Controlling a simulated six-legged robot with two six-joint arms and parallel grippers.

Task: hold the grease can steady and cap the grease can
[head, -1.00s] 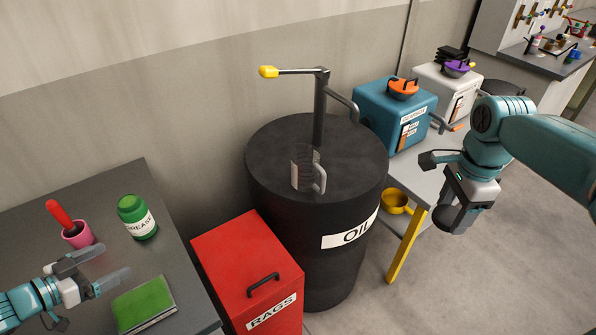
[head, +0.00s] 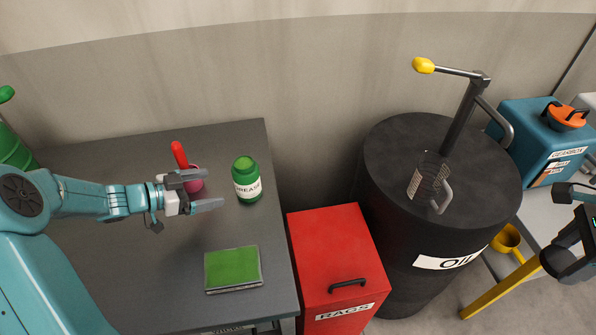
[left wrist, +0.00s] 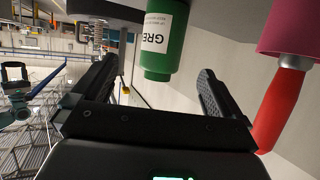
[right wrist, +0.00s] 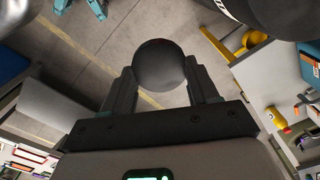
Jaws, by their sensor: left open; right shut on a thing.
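The grease can (head: 247,182) is green with a white label and stands upright on the dark table (head: 150,295). My left gripper (head: 203,190) is open and empty just left of the can, its fingers pointing at it. In the left wrist view the can (left wrist: 165,45) appears inverted, ahead of and between the open fingers, apart from them. My right gripper (right wrist: 162,72) is shut on a dark grey round thing (right wrist: 160,66), far from the can at the head view's right edge. I cannot tell whether this thing is the cap.
A green pad (head: 232,268) lies in front of the can. Right of the table are a red rags bin (head: 335,255) and a black oil drum (head: 395,245) with a pump.

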